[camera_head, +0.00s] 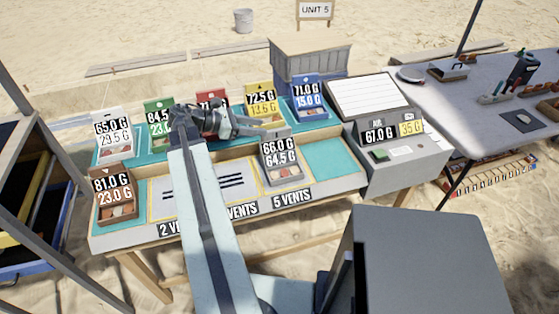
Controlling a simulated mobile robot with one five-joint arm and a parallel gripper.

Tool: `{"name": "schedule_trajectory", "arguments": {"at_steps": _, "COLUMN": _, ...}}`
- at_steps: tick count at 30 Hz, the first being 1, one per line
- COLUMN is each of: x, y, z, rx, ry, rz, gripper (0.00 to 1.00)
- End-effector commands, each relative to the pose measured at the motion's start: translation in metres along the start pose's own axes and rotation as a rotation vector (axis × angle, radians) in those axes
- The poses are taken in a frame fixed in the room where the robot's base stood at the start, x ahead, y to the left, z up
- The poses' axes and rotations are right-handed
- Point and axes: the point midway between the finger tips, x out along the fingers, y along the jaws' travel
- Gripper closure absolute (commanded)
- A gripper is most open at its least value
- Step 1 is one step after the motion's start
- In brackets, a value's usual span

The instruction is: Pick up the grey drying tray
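The grey drying tray (284,173) stands on the right part of the middle board of the sorting table, near the "5 VENTS" label. It has a dark upright card reading 66.0 G and 64.5, and small pieces lie inside it. My gripper (268,131) reaches to the right from the end of my arm, at the top back of the grey tray's card. I cannot tell whether it touches the tray. Its fingers are small and seen edge-on, so their opening is unclear.
White (114,153), green (160,137), red, yellow (262,116) and blue (310,110) trays line the back row; my arm partly hides the red one. A brown tray (116,212) stands front left. A weighing station (405,160) is at right. The teal pad (328,160) is clear.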

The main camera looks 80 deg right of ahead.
Motion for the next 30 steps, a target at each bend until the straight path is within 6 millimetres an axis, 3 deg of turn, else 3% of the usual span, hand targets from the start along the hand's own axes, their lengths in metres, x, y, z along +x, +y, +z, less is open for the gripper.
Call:
{"name": "schedule_trajectory", "arguments": {"at_steps": 6, "x": 0.024, "y": -0.001, "z": -0.003, "rx": 0.003, "ry": 0.002, "rz": -0.001, "gripper": 0.60}}
{"name": "schedule_trajectory", "arguments": {"at_steps": 11, "x": 0.029, "y": -0.001, "z": -0.002, "rx": 0.003, "ry": 0.002, "rz": 0.001, "gripper": 0.60}}
{"name": "schedule_trajectory", "arguments": {"at_steps": 20, "x": 0.076, "y": -0.003, "z": -0.005, "rx": 0.004, "ry": 0.003, "rz": 0.000, "gripper": 0.60}}
{"name": "schedule_trajectory", "arguments": {"at_steps": 26, "x": 0.077, "y": -0.003, "z": -0.003, "rx": 0.003, "ry": 0.003, "rz": 0.002, "gripper": 0.60}}
{"name": "schedule_trajectory", "arguments": {"at_steps": 30, "x": 0.077, "y": -0.003, "z": -0.003, "rx": 0.003, "ry": 0.003, "rz": 0.001, "gripper": 0.93}}
